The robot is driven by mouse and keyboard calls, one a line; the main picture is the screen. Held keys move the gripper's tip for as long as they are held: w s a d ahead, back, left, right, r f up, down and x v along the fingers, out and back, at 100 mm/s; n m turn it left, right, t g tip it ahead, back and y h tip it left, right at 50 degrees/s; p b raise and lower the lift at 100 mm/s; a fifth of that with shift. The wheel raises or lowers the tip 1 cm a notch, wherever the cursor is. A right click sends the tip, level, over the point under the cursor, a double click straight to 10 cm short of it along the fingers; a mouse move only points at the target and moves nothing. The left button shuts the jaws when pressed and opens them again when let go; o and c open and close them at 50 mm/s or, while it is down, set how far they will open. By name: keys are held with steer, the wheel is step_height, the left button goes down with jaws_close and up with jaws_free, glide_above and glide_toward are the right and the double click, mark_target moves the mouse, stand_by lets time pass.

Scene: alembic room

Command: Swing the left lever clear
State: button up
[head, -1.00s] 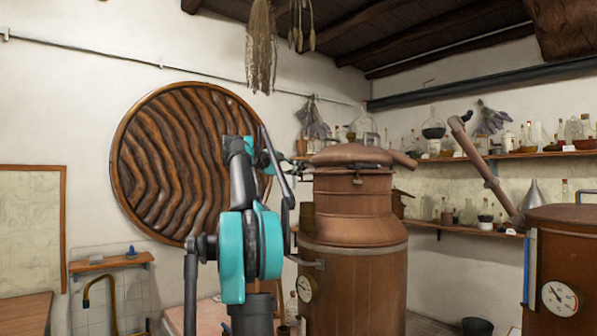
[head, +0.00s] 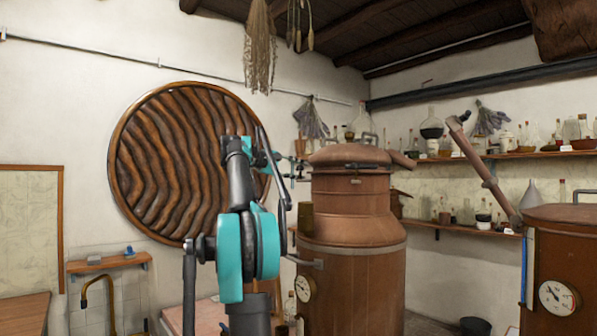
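The copper still (head: 352,260) stands right of my arm in the head view, its domed lid (head: 350,155) on top. A dark bar (head: 367,166) lies along the lid's front edge, with a small clasp (head: 355,180) below it. I cannot tell which part is the left lever; the lid's left edge is small and partly crowded by my arm's end. My gripper (head: 296,170) is small, beside the left edge of the lid. Its fingers are too small to tell open from shut, or whether they touch anything.
A metal bracket (head: 312,263) and a round gauge (head: 305,288) sit on the still's left side. A second copper vessel (head: 565,250) with a gauge stands at the right. Shelves of glassware (head: 540,155) line the back wall. A big round carved wooden disc (head: 165,165) hangs behind my arm.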

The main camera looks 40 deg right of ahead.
steer(key=shift+a, duration=0.1)
steer(key=a+r, duration=0.2)
steer(key=a, duration=0.9)
steer(key=shift+w+a, duration=0.25)
steer(key=shift+w, duration=0.15)
steer(key=shift+r, duration=0.1)
